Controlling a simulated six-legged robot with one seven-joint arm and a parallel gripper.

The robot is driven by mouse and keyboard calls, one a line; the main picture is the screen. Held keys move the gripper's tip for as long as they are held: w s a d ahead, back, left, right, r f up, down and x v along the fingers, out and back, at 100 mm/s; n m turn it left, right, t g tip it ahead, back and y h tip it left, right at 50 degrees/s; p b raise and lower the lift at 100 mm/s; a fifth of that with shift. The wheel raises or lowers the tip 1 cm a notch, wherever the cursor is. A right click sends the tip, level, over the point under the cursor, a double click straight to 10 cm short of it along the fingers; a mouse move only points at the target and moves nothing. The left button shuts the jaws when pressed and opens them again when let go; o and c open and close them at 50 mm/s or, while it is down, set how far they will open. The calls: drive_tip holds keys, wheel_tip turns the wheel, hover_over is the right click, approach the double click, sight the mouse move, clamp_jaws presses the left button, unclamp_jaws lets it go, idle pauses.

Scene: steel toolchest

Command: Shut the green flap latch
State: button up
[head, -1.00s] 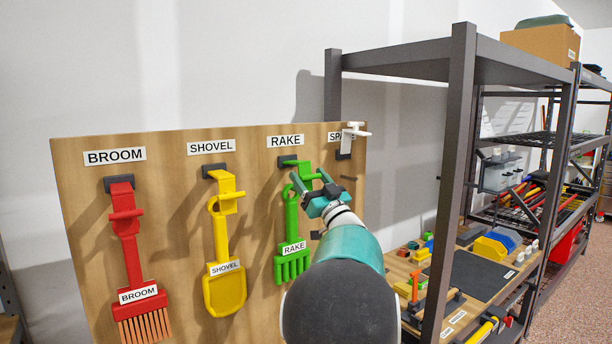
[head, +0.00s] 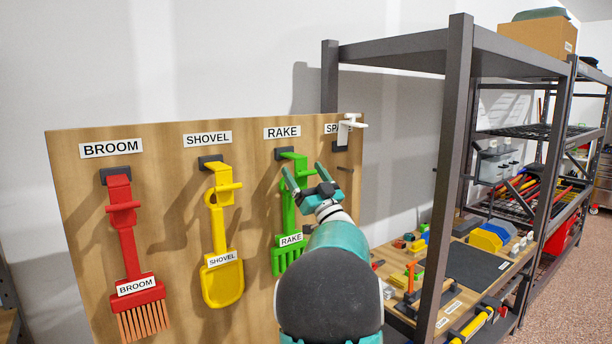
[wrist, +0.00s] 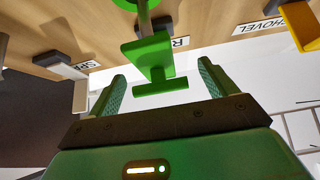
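The green flap latch (head: 297,163) sits at the top of the green rake (head: 288,215), under the RAKE label, on the wooden board. In the wrist view the flap (wrist: 148,52) ends in a green crossbar (wrist: 160,87). My gripper (head: 307,178) is open in front of it. In the wrist view the crossbar lies between my fingers (wrist: 162,78), with a gap on each side. I cannot tell from these views whether the flap is fully shut. The lower part of the rake is partly hidden behind my arm.
A red broom (head: 124,215) and a yellow shovel (head: 220,250) hang to the left on the board (head: 170,170). A white latch (head: 347,128) is at the board's right edge. A dark steel shelf (head: 457,150) stands close on the right.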

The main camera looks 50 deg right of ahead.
drive_tip(key=shift+s+r, duration=0.1)
drive_tip(key=shift+s, duration=0.05)
drive_tip(key=shift+f, duration=0.2)
drive_tip(key=v, duration=1.3)
drive_tip(key=shift+s, duration=0.3)
drive_tip(key=shift+a, duration=0.1)
